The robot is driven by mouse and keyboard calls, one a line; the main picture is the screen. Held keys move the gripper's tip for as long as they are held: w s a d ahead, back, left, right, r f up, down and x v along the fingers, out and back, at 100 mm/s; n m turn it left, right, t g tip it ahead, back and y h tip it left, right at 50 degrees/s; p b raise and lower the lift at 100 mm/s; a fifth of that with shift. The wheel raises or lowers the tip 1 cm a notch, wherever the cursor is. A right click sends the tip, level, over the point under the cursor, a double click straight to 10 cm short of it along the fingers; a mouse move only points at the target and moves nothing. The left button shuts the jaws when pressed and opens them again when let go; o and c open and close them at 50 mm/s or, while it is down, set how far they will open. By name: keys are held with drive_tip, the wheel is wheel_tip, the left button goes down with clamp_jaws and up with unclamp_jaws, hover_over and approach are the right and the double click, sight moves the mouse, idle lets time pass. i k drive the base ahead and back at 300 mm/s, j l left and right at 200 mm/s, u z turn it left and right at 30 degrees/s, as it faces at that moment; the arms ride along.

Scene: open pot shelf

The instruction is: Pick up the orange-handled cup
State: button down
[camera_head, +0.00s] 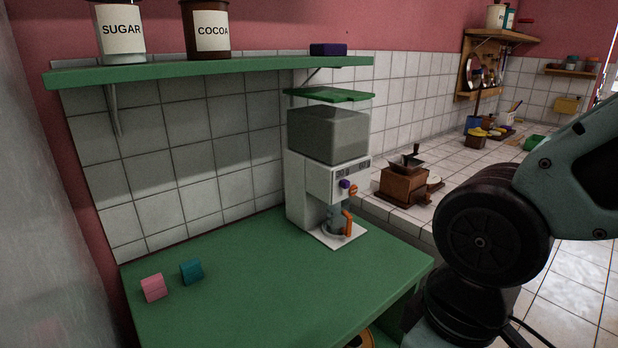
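The orange-handled cup (335,226) stands upright on the white base plate of a dispenser machine (312,188), under its spout. The cup's body looks grey-blue. Its orange handle (348,222) faces right, toward the front edge of the green counter. My gripper is not in view. Only part of my arm shows at the right, apart from the cup and the machine.
The green counter (240,300) is mostly clear, with a pink block (153,288) and a teal block (191,272) at the left. A green shelf (220,69) with canisters hangs above. A wooden grinder (403,184) stands on the tiled counter behind, to the right.

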sight(339, 218)
drive_tip(key=i+l+u, duration=0.6)
drive_tip(key=l, duration=0.35)
drive_tip(key=i, duration=0.1)
